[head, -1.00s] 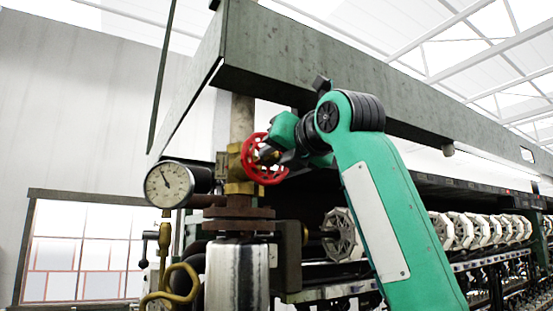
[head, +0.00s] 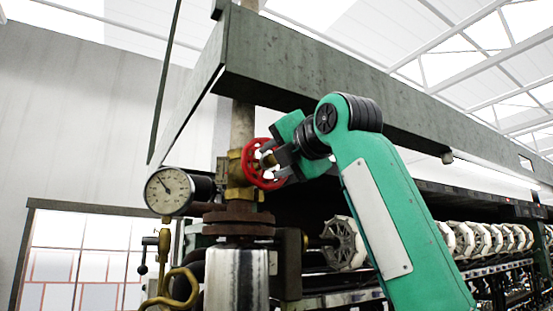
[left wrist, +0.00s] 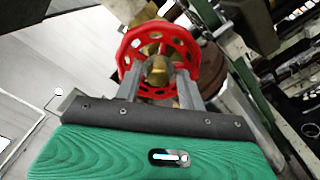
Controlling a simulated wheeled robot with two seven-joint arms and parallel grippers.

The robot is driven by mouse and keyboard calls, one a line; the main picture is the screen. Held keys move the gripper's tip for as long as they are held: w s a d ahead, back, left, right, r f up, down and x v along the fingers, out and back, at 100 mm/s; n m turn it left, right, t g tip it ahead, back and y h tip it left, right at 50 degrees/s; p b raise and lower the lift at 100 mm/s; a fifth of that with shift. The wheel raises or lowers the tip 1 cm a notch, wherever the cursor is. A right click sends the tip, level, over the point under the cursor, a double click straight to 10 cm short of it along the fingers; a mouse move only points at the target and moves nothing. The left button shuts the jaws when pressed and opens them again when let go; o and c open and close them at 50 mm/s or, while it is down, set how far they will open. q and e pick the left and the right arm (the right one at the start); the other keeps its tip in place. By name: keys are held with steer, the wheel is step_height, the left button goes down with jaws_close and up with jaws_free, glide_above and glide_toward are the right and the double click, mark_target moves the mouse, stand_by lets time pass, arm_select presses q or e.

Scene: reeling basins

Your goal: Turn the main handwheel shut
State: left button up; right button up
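The red handwheel (head: 250,171) is mounted on a brass valve body (head: 237,172) on the vertical pipe. It also shows in the left wrist view (left wrist: 129,50), with a brass hub at its middle. My left gripper (head: 272,160) is at the right side of the wheel in the head view. In the left wrist view its two fingers (left wrist: 160,75) are spread apart, one on each side of the hub, with their tips overlapping the wheel. I cannot tell whether they touch it. My right gripper is in neither view.
A pressure gauge (head: 169,191) sticks out left of the valve. A rusty flange (head: 238,229) and a shiny cylinder (head: 236,280) stand below. A grey-green beam (head: 330,75) runs overhead. White reels (head: 343,243) line the machine at right.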

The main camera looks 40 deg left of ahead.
arm_select(q)
steer(key=d+n+p, duration=0.1)
steer(key=n+p, duration=0.1)
steer(key=n, duration=0.7)
steer(key=n+p, duration=0.2)
steer(key=n, duration=0.8)
steer(key=s+d+n+p, duration=0.1)
steer(key=n+p, duration=0.1)
steer(key=n, duration=0.7)
steer(key=shift+d+r+n+p, duration=0.1)
steer(key=shift+d+n+p, duration=0.25)
steer(key=shift+n+p, duration=0.05)
stand_by(0.3)
